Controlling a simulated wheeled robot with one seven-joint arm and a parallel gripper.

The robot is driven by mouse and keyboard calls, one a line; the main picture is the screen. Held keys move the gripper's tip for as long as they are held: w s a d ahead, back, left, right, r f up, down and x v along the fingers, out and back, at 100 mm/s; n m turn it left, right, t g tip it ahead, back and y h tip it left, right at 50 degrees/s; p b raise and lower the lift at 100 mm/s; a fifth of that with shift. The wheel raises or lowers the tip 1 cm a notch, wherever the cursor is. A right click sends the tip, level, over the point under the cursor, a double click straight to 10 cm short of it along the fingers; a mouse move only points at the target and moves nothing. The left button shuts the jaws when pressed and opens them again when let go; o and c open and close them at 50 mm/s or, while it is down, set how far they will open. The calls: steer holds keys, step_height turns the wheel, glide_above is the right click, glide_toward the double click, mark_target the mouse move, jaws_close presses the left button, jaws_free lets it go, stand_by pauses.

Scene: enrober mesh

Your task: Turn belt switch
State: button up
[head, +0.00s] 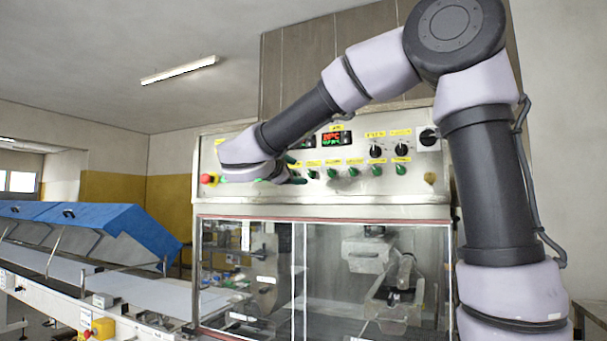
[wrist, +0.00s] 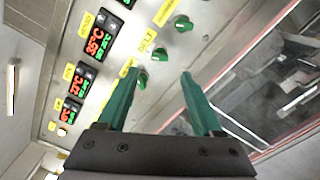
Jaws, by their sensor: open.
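The belt switch (wrist: 160,54) is a small green knob on the steel panel, with a yellow label reading BELT beside it in the wrist view. My gripper (wrist: 160,75) is open and empty. Its two green fingers point at the panel, with the belt switch just beyond the gap between their tips. I see no contact with the knob. In the head view my gripper (head: 294,172) is by the left end of the row of green knobs, mostly hidden behind my wrist. Which knob there is the belt switch is unclear.
Other green knobs (wrist: 183,23) sit close by in the same row. Red digital displays (wrist: 101,41) lie alongside. A red emergency button (head: 208,179) is at the panel's left. Clear guard windows (head: 375,275) lie below, and a blue-covered conveyor (head: 100,222) stands left.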

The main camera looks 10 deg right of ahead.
steer(key=shift+v, duration=1.45)
steer(key=s+d+f+m+g+y, duration=0.3)
steer(key=s+d+f+m+g, duration=0.65)
steer(key=d, duration=0.65)
steer(key=s+a+f+m+t+y, duration=0.2)
steer(key=s+a+f+m+y, duration=0.1)
steer(key=s+f+m+y, duration=0.6)
steer(key=s+m, duration=0.2)
steer(key=shift+s+a+f+m+y, duration=0.2)
steer(key=shift+s+f+m+y, duration=0.05)
steer(key=shift+f+m+y, duration=0.1)
